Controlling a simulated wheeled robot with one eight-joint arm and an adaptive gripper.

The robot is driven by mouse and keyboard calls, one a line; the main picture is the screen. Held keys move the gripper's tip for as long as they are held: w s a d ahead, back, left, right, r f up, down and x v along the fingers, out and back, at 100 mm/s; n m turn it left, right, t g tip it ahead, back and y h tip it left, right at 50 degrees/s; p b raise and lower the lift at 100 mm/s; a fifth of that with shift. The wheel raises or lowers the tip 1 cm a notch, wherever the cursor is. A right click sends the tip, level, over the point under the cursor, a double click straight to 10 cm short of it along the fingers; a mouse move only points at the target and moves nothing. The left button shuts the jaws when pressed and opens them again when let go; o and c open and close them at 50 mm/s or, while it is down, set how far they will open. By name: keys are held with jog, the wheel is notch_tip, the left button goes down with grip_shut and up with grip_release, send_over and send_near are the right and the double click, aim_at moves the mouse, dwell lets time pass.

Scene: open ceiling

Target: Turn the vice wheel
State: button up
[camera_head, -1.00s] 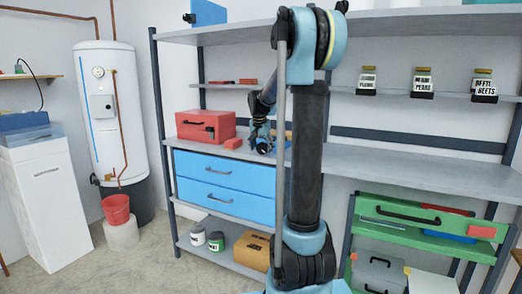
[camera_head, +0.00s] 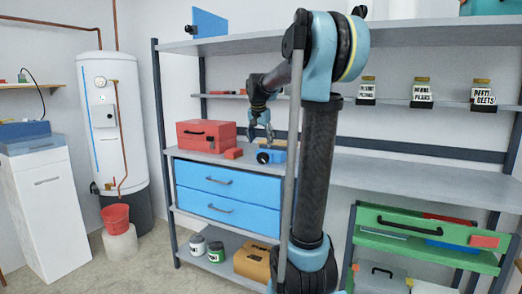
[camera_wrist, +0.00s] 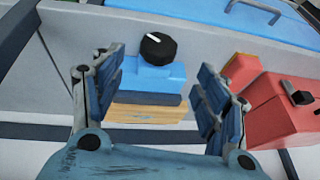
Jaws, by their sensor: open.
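The vice is a blue block (camera_head: 278,153) with a dark round wheel (camera_head: 263,157), sitting on the middle shelf. In the wrist view the black wheel (camera_wrist: 157,47) has a white mark and stands at the far end of the blue vice body (camera_wrist: 148,77). A light wooden piece (camera_wrist: 148,112) lies nearer to me. My gripper (camera_head: 260,132) hangs just above the vice, fingers pointing down. In the wrist view my gripper (camera_wrist: 160,75) is open and empty, its blue-padded fingers spread to either side of the vice and apart from the wheel.
A red toolbox (camera_head: 205,135) and small red block (camera_head: 233,153) stand left of the vice. Blue drawers (camera_head: 228,190) are below the shelf. Labelled jars (camera_head: 422,92) stand on the thin upper shelf. The middle shelf (camera_head: 420,178) is clear to the right.

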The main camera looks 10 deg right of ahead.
jog(key=shift+s+a+r, duration=0.1)
jog(key=shift+s+r, duration=0.15)
jog(key=shift+r, duration=0.4)
